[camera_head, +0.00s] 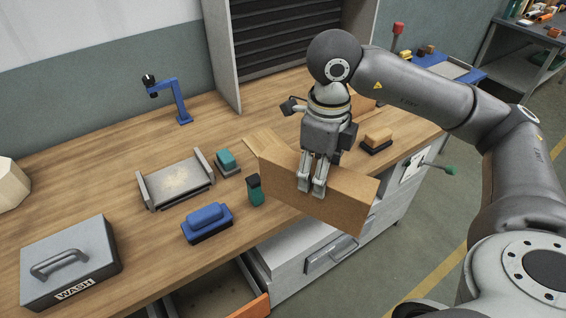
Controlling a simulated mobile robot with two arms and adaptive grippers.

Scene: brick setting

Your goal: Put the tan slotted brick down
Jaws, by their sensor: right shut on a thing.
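The tan slotted brick (345,196) is a long tan block, held at the middle of the bench's front edge. My right gripper (312,188) comes down from above and is shut on the brick, its fingers over the near long side. The brick lies slantwise, its right end out past the bench edge and its left end over the bench top. I cannot tell whether its underside touches the bench. Its slots are not clear from here. My left gripper is not in view.
On the wooden bench (80,190) are a grey WASH box (70,262), a metal tray (176,184), a blue-topped brush (207,222), a green bottle (255,190), a teal block (226,160) and a tan-topped block (378,139). An open drawer (215,290) juts out below.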

